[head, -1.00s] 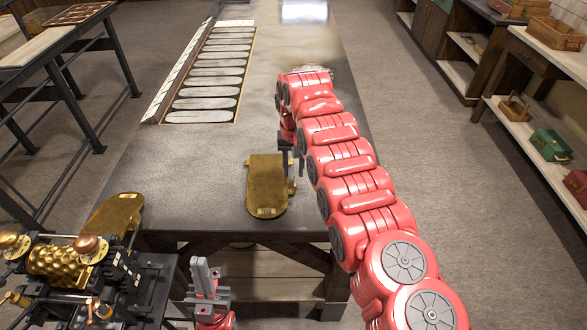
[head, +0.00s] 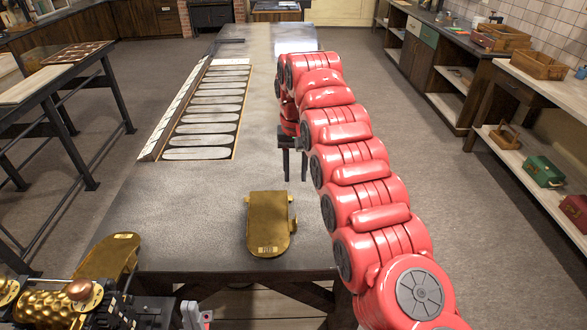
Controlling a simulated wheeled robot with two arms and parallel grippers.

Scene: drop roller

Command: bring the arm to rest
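My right arm (head: 355,170) is red and reaches out over the long grey table. My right gripper (head: 294,176) points down with its two dark fingers apart, and nothing shows between them. It is just beyond the far end of a brass plate (head: 267,230), which lies on the table's near part with a small knob on its right side. I see a gap between gripper and plate in the picture. My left gripper (head: 192,316) is at the bottom edge, mostly cut off; its finger opening cannot be made out.
A brass roller machine (head: 45,305) stands at the bottom left, beside another brass plate (head: 108,258). A rack of pale rounded slots (head: 205,110) lies on the table (head: 180,210). Shelves with boxes (head: 545,172) line the right. The floor (head: 455,220) between is clear.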

